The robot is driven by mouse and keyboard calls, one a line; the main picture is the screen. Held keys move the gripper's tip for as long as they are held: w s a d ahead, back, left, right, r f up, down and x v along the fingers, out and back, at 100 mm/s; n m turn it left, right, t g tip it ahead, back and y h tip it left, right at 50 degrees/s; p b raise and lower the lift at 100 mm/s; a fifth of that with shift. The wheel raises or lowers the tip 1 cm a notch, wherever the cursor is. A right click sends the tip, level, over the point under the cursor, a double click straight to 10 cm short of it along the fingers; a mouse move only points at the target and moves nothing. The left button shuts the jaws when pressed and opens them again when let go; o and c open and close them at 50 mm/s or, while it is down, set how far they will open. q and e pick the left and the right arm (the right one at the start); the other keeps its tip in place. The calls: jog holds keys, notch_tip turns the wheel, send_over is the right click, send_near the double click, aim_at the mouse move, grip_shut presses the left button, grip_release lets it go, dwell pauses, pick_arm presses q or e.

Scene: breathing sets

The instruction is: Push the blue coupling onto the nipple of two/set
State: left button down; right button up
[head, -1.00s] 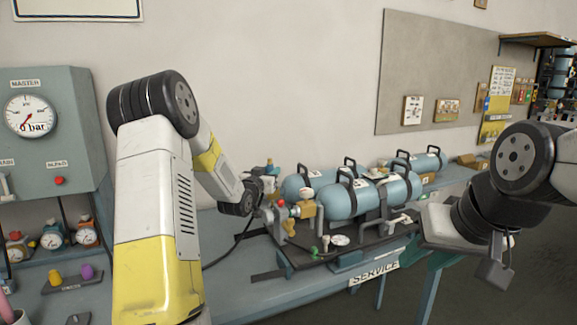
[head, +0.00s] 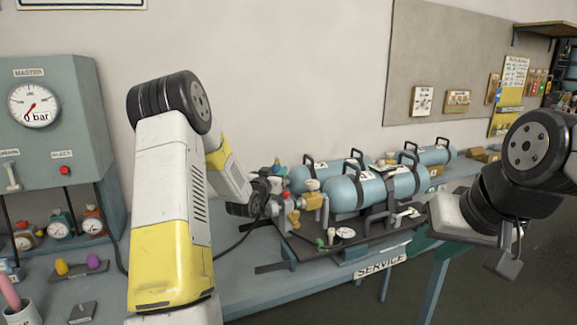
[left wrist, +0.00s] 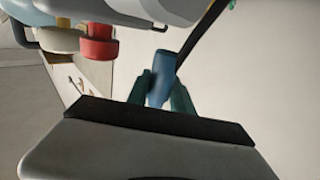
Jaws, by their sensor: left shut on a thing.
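In the left wrist view the blue coupling (left wrist: 160,78) sits between the green fingertips of my left gripper (left wrist: 160,90), which is shut on it. A dark hose runs from it to the upper right. In the head view my left gripper (head: 280,196) is at the left end of the breathing set with two blue cylinders (head: 372,190), beside its valve fittings (head: 313,186). The coupling and nipple cannot be made out clearly there, so contact cannot be told. My right gripper (head: 505,262) hangs at the right, away from the set; its jaws are unclear.
A red knob (left wrist: 98,42) and a cream knob (left wrist: 58,40) are close by in the left wrist view. A small gauge (head: 345,232) lies at the set's front. A master gauge panel (head: 52,120) stands at the left. The bench (head: 255,297) has free room in front.

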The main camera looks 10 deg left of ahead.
pick_arm(q)
jog(key=shift+f, duration=1)
jog(key=shift+f, duration=0.4)
dwell(0.8)
jog(key=shift+f, duration=0.35)
jog(key=shift+f, duration=0.4)
jog(key=c, duration=1.1)
grip_release()
jog(key=shift+o, duration=0.3)
jog(key=shift+s+f, duration=0.1)
jog(key=shift+f, duration=0.1)
